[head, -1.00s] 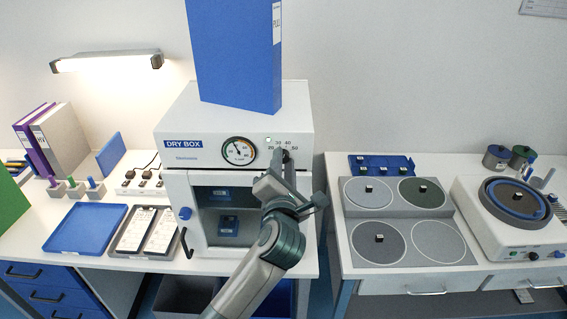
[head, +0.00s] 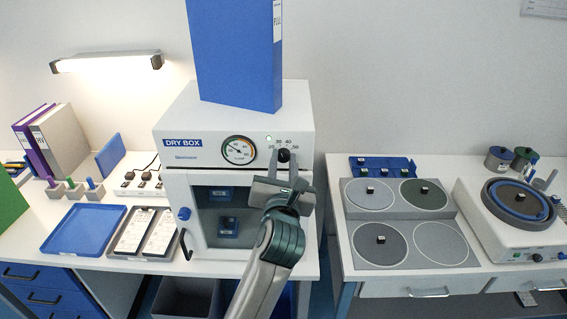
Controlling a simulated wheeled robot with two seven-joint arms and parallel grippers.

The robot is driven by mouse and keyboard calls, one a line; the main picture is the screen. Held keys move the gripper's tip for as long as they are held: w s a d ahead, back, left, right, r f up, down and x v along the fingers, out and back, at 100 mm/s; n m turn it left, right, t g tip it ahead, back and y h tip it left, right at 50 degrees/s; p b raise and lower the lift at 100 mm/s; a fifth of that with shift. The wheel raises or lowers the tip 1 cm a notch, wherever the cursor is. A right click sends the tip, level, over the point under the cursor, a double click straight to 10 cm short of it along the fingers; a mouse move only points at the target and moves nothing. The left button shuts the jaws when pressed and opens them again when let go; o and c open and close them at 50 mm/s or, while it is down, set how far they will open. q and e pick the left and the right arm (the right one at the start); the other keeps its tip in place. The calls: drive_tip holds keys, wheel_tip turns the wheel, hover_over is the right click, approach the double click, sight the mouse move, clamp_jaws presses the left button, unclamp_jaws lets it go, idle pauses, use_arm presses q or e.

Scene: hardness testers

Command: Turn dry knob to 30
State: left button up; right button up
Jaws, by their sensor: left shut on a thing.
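The dry box (head: 182,120) is a white cabinet on the left bench. Its black dry knob (head: 284,156) is at the right of the upper panel, below printed marks 20, 30, 40 and 50. My left gripper (head: 283,162) comes up from below, its two fingers on either side of the knob and shut on it. The fingers partly hide the knob, and I cannot read which mark it points to. A round gauge (head: 239,150) with a coloured rim is left of the knob. My right gripper is out of view.
A tall blue binder (head: 235,55) stands on top of the dry box. A glass door (head: 222,215) is below the panel, partly behind my arm. A blue tray (head: 85,230) lies to the left. A grey plate with several discs (head: 440,243) sits on the right bench.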

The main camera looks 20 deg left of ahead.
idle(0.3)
use_arm(q)
drive_tip(key=o, duration=1)
drive_tip(key=shift+o, duration=0.2)
drive_tip(key=v, duration=1.7)
drive_tip(key=shift+s, duration=0.2)
drive_tip(key=shift+r, duration=0.1)
